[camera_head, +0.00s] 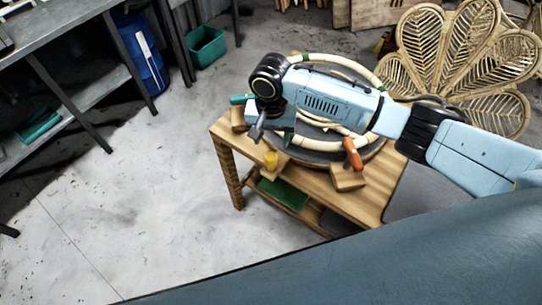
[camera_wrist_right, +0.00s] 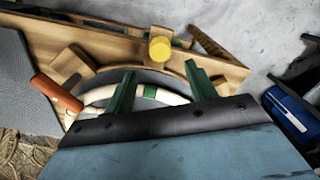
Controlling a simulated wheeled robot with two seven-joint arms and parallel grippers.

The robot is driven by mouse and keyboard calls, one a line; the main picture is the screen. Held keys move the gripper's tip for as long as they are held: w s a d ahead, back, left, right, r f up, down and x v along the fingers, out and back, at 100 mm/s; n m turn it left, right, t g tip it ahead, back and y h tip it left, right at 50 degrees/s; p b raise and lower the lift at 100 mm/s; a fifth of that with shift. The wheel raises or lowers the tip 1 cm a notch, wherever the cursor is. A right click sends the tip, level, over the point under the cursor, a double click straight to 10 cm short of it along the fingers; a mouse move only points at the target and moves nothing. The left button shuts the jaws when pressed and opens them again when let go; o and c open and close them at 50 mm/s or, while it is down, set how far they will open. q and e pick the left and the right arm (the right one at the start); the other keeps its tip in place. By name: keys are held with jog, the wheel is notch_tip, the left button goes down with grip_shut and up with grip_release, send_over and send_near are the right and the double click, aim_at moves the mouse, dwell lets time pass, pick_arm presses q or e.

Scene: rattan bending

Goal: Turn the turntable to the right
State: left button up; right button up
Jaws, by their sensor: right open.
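The turntable (camera_head: 310,155) is a round grey disc on a wooden workbench (camera_head: 375,195). Pale rattan (camera_head: 330,62) with green bands curves around on it. My right arm comes in from the right above the turntable and hides much of it. My right gripper (camera_head: 258,118) is at the turntable's left side. In the right wrist view, its two green fingers (camera_wrist_right: 160,68) are spread apart, with the banded rattan curve visible between and behind them. I cannot tell whether they touch it. My left gripper is not in view.
A yellow knob (camera_head: 271,160) and an orange handle (camera_head: 352,153) sit at the bench's near side. A green tray (camera_head: 283,193) is on the lower shelf. A woven rattan chair back (camera_head: 460,65) stands behind right.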

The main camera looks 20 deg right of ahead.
aim_at(271, 156)
notch_tip(271, 156, down, 9)
jog(key=shift+f+b, duration=0.15)
jog(key=shift+b, duration=0.55)
grip_shut()
